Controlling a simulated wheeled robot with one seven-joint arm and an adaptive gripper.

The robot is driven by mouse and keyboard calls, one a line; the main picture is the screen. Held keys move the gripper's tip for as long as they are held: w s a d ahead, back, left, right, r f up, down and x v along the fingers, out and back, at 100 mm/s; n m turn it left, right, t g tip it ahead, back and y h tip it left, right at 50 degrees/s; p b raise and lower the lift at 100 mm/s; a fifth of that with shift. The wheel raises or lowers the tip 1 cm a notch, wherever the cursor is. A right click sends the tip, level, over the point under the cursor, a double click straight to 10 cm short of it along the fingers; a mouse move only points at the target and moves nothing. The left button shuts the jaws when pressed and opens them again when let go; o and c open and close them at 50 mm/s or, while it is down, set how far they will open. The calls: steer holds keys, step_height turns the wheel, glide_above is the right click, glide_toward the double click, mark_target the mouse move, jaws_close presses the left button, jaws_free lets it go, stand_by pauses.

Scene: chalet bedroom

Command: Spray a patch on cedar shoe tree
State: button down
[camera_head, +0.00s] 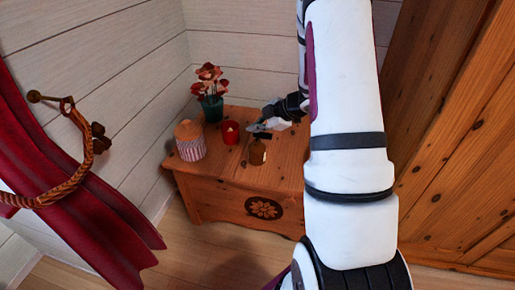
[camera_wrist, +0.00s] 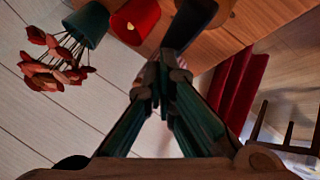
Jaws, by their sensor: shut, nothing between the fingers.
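My gripper (camera_head: 258,129) is over the wooden chest in the head view, its fingers shut and empty. In the wrist view its fingertips (camera_wrist: 164,70) meet near the middle. A small brown object (camera_head: 257,154) with a dark top, possibly an amber spray bottle, stands on the chest just below the fingertips. In the wrist view a dark part (camera_wrist: 192,22) lies just beyond the fingertips; I cannot tell whether they touch it. I cannot make out a cedar shoe tree for sure. A pale item (camera_head: 277,124) lies behind the gripper, partly hidden by it.
The wooden chest (camera_head: 215,188) also bears a red candle cup (camera_head: 229,133), a flower pot (camera_head: 212,109) and a striped container with a tan top (camera_head: 190,142). A red curtain (camera_head: 75,210) hangs at left. A wooden wardrobe (camera_head: 460,150) stands at right. The chest's front left is clear.

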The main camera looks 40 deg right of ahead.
mark_target(256, 134)
stand_by(0.3)
steer(key=shift+r+p, duration=0.65)
steer(key=shift+p, duration=0.2)
step_height(256, 134, up, 6)
steer(key=p, duration=0.6)
steer(key=shift+p, duration=0.4)
